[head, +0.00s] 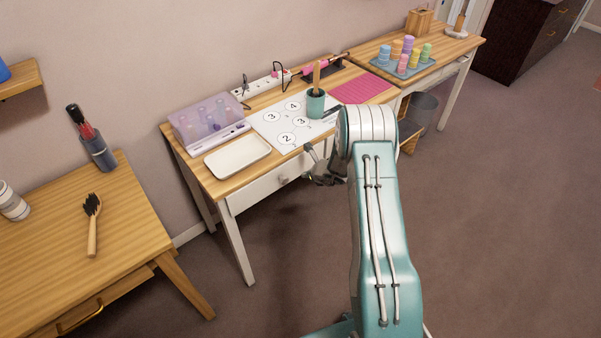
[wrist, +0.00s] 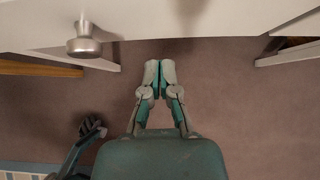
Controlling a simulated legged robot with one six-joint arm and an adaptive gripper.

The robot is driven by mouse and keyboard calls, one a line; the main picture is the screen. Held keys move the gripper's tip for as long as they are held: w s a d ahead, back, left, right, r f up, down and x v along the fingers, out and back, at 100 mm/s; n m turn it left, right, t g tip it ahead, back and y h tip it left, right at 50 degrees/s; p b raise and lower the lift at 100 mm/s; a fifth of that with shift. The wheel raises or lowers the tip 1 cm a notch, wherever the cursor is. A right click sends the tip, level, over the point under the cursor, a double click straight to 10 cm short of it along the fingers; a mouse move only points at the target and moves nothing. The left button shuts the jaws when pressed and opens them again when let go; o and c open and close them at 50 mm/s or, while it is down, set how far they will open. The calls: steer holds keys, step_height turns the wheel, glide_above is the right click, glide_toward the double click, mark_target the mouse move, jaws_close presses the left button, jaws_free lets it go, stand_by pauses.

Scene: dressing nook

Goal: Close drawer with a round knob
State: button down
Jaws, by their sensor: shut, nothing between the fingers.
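The white drawer front (head: 258,190) is under the top of the middle wooden desk. Its round metal knob (head: 283,179) shows in the head view, and the knob (wrist: 84,40) is large at the upper left in the wrist view. From these views I cannot tell clearly how far the drawer stands out. My gripper (head: 313,163) is by the desk's front, to the right of the knob, partly hidden by my arm. In the wrist view my gripper's fingers (wrist: 159,72) are together and empty, below and right of the knob, with floor behind them.
On the desk are a white tray (head: 237,157), a purple box (head: 208,122), a numbered sheet (head: 270,125) and a green cup (head: 316,104). A left table (head: 45,245) has a brass-handled drawer. A grey bin (head: 421,107) stands right. Floor in front is clear.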

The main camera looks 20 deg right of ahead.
steer(key=v, duration=1)
steer(key=s+a+r+n+g+y, duration=0.1)
steer(key=s+a+r+n, duration=0.2)
steer(key=a+r+n, duration=0.35)
steer(key=s+a+r+n+y, duration=0.1)
steer(key=s+a+r+n, duration=0.25)
steer(key=r, duration=0.55)
steer(key=s+a+r+n+g+y, duration=0.1)
steer(key=s+a+r+n, duration=0.4)
steer(key=r, duration=0.3)
steer(key=s+r+n+h, duration=0.3)
steer(key=s+n, duration=0.5)
steer(key=s, duration=0.3)
steer(key=s+r+n+h, duration=0.3)
steer(key=s+r+n, duration=0.2)
steer(key=s+n, duration=0.4)
steer(key=shift+s+d+r+g, duration=0.3)
steer(key=shift+s+d+g, duration=0.15)
steer(key=shift+s, duration=0.5)
